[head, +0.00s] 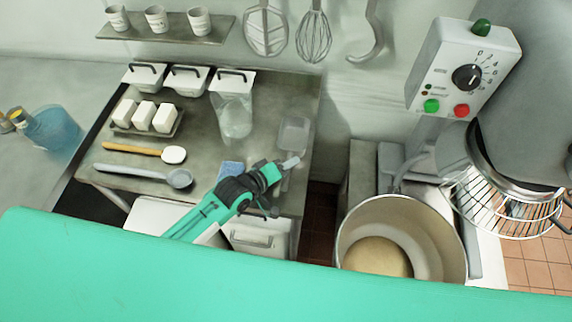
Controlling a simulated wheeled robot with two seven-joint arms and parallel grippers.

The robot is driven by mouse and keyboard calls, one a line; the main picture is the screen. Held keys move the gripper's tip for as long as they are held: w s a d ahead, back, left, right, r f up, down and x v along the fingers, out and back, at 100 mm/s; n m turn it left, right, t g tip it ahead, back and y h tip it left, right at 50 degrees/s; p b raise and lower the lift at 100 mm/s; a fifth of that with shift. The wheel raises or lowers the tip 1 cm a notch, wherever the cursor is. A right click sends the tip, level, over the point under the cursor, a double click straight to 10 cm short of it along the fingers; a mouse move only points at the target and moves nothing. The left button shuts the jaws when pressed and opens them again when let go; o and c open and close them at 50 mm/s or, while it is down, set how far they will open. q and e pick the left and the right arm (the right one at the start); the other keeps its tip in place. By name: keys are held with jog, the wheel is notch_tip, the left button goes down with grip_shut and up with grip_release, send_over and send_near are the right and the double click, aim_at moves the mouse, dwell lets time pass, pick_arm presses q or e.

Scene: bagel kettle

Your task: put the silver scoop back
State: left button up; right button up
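A pale silver-grey scoop (294,134) is at the right end of the grey worktable, its broad end pointing away from me. My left gripper (286,164) is over the table's right part, at the near, handle end of the scoop. The fingers are small and partly hidden by the wrist, so I cannot tell whether they grip the handle or only lie beside it. I also cannot tell whether the scoop rests on the table or is just above it. My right gripper is not in view.
A mixer (462,76) with a dough-filled bowl (400,215) stands right. Utensils hang behind.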

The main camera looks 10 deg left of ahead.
pick_arm(q)
jog(key=shift+r, duration=0.15)
jog(key=shift+s+a, duration=0.25)
jog(key=b+v, duration=0.2)
jog(key=v, duration=0.8)
jog(key=shift+s+a+r, duration=0.3)
jog(key=shift+s+a, duration=0.05)
jog(key=shift+s, duration=0.2)
